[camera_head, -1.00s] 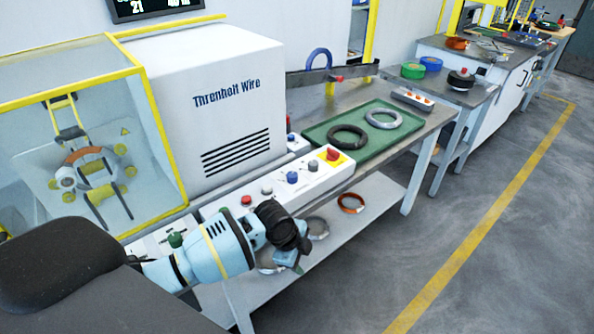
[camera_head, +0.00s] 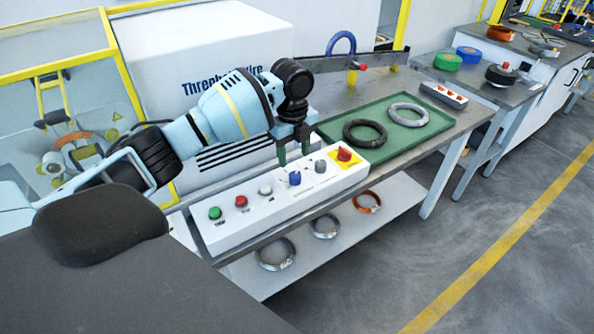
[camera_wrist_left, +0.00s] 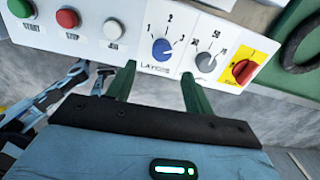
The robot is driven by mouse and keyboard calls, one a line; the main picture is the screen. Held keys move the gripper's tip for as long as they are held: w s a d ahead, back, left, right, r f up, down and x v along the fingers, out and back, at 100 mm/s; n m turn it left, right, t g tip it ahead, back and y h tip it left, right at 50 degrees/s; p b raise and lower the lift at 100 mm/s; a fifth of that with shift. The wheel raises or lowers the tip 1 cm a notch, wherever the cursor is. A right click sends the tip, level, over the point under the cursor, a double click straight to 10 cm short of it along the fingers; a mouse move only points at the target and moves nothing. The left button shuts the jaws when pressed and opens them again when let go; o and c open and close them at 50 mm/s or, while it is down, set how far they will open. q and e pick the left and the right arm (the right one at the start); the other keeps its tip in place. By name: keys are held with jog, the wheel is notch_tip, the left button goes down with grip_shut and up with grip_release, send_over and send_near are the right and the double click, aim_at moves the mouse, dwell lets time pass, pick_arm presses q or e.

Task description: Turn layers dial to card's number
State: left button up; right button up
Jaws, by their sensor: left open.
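The layers dial (camera_head: 294,178) is a blue knob on the white control panel (camera_head: 262,207). In the left wrist view the blue layers dial (camera_wrist_left: 162,49) has numbers around its upper side and a LAYERS label below; I cannot tell exactly where it points. My left gripper (camera_head: 293,153) is open just above and behind the dial in the head view. In the wrist view its green fingers (camera_wrist_left: 158,72) are apart, below the dial and not touching it. No number card can be made out. Pale blue arm parts (camera_wrist_left: 55,92) show at the wrist view's left, too unclear to read a gripper state.
Beside the dial are a grey knob (camera_head: 320,166), a red switch on yellow (camera_head: 344,154), and white, red (camera_head: 241,201) and green buttons. A green tray (camera_head: 402,136) with two coils lies behind. Coils lie on the lower shelf (camera_head: 300,262).

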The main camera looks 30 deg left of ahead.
aim_at(296, 175)
pick_arm(q)
jog(key=f, duration=0.7)
jog(key=shift+w+f, duration=0.25)
jog(key=shift+f, duration=0.15)
jog(key=shift+d, duration=0.1)
jog(key=c, duration=1)
